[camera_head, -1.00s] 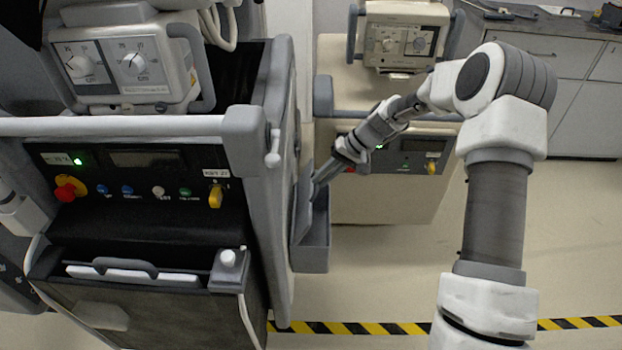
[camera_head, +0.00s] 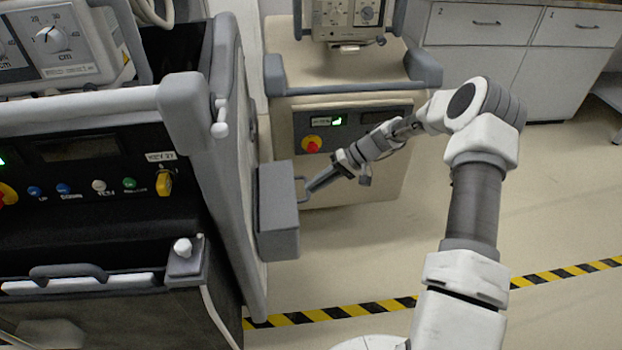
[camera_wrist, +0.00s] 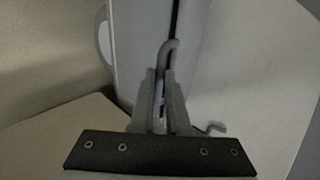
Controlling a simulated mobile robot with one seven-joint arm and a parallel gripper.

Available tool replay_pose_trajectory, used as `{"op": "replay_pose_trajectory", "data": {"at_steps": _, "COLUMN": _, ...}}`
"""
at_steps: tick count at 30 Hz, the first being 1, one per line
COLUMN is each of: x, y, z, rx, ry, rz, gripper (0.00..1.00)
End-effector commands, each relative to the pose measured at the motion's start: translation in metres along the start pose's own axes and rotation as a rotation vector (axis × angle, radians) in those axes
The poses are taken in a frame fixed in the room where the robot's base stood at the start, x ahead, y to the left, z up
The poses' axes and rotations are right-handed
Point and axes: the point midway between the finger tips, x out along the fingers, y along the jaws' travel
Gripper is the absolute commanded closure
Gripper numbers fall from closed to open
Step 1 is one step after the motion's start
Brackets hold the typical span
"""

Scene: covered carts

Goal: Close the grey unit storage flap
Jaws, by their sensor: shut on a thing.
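The grey unit (camera_head: 215,185) is the cart at the left. Its storage flap (camera_head: 278,215) shows as a grey, box-shaped part on the cart's right side. It looks upright and close to the side panel; whether a gap is left cannot be told from the head view. A thin handle (camera_head: 301,188) sticks out from it to the right. My gripper (camera_head: 311,187) reaches it from the right and is shut on the handle. In the wrist view the handle's bent rod (camera_wrist: 169,50) runs between my fingers, with a dark slit between grey panels behind it.
A beige cart (camera_head: 340,90) stands behind my forearm, close to the gripper. White drawers (camera_head: 490,60) are at the back right. Yellow-black floor tape (camera_head: 345,311) crosses the floor. The floor (camera_head: 560,200) at the right is clear.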

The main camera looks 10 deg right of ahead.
Motion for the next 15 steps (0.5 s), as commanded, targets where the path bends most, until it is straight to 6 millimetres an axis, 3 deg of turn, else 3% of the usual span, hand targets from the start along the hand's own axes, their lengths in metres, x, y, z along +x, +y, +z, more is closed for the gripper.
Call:
{"op": "replay_pose_trajectory", "data": {"at_steps": 1, "x": 0.0042, "y": 0.0103, "z": 0.0002, "rx": 0.002, "ry": 0.001, "rz": 0.003, "gripper": 1.00}}
{"op": "replay_pose_trajectory", "data": {"at_steps": 3, "x": 0.0046, "y": 0.0113, "z": 0.0000, "rx": 0.001, "ry": 0.001, "rz": 0.003, "gripper": 0.99}}
{"op": "replay_pose_trajectory", "data": {"at_steps": 8, "x": 0.0039, "y": 0.0095, "z": 0.0001, "rx": 0.001, "ry": 0.000, "rz": 0.003, "gripper": 0.73}}
{"op": "replay_pose_trajectory", "data": {"at_steps": 15, "x": 0.0040, "y": 0.0091, "z": 0.0001, "rx": 0.001, "ry": 0.000, "rz": 0.002, "gripper": 0.73}}
